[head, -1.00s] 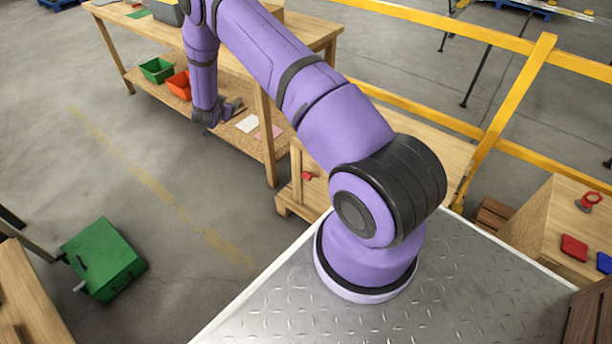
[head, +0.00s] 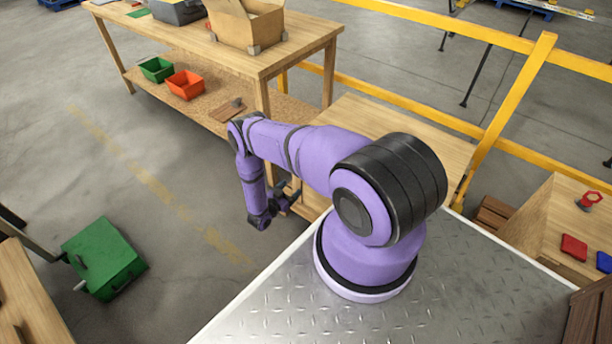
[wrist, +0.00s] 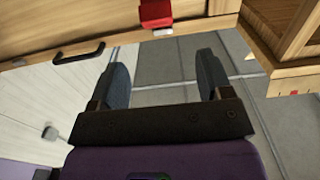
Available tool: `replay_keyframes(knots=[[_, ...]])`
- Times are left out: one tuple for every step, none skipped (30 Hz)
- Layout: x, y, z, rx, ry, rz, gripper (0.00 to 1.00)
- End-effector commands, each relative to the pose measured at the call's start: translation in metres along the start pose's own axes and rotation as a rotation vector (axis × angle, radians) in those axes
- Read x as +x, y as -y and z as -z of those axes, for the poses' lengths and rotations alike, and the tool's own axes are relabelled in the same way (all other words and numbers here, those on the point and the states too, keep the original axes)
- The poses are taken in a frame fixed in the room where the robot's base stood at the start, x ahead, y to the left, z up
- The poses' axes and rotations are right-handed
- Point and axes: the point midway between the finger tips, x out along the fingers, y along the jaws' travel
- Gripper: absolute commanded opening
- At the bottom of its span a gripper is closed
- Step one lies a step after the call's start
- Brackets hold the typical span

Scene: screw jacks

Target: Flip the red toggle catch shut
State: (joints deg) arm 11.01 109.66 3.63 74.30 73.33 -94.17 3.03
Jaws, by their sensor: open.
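A red catch (wrist: 155,12) sits on a wooden front at the top of the wrist view, with a small pale metal piece below it. Its upper part is cut off by the picture edge, and I cannot tell its exact position. In the head view my arm hides the place where it was. My gripper (wrist: 161,68) is open and empty, its two dark fingers pointing toward the wooden front, with the catch beyond and between them, apart from them. In the head view my gripper (head: 287,196) is beside the wooden cabinet at the robot's platform.
A black handle (wrist: 78,52) is on the wooden front left of the catch. A wooden workbench (head: 300,52) with a cardboard box (head: 246,24) stands behind. A green case (head: 103,260) is on the floor at left. A yellow rail (head: 505,105) runs at right.

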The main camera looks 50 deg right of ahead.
Motion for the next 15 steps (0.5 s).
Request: replay_keyframes(knots=[[0.001, -0.003, -0.002, -0.002, -0.004, -0.003, 0.72], [0.003, -0.003, -0.002, -0.003, -0.006, -0.005, 0.72], [0.005, -0.004, -0.002, -0.003, -0.007, -0.005, 0.72], [0.008, -0.004, -0.002, -0.003, -0.007, -0.006, 0.72], [0.012, -0.004, -0.002, -0.003, -0.007, -0.006, 0.72], [0.017, -0.004, -0.002, -0.003, -0.007, -0.006, 0.72], [0.022, -0.004, -0.002, -0.003, -0.007, -0.006, 0.72], [0.027, -0.004, -0.002, -0.003, -0.007, -0.006, 0.72], [0.034, -0.004, -0.002, -0.002, -0.006, -0.006, 0.72], [0.040, -0.004, -0.002, -0.002, -0.006, -0.006, 0.72], [0.045, -0.004, -0.002, -0.002, -0.007, -0.007, 0.72], [0.053, -0.004, -0.001, -0.002, -0.007, -0.006, 0.72], [0.058, -0.004, -0.001, -0.002, -0.006, -0.005, 0.72], [0.063, -0.004, -0.001, -0.003, -0.006, -0.006, 0.72], [0.070, -0.004, -0.001, -0.003, -0.006, -0.006, 0.72]])
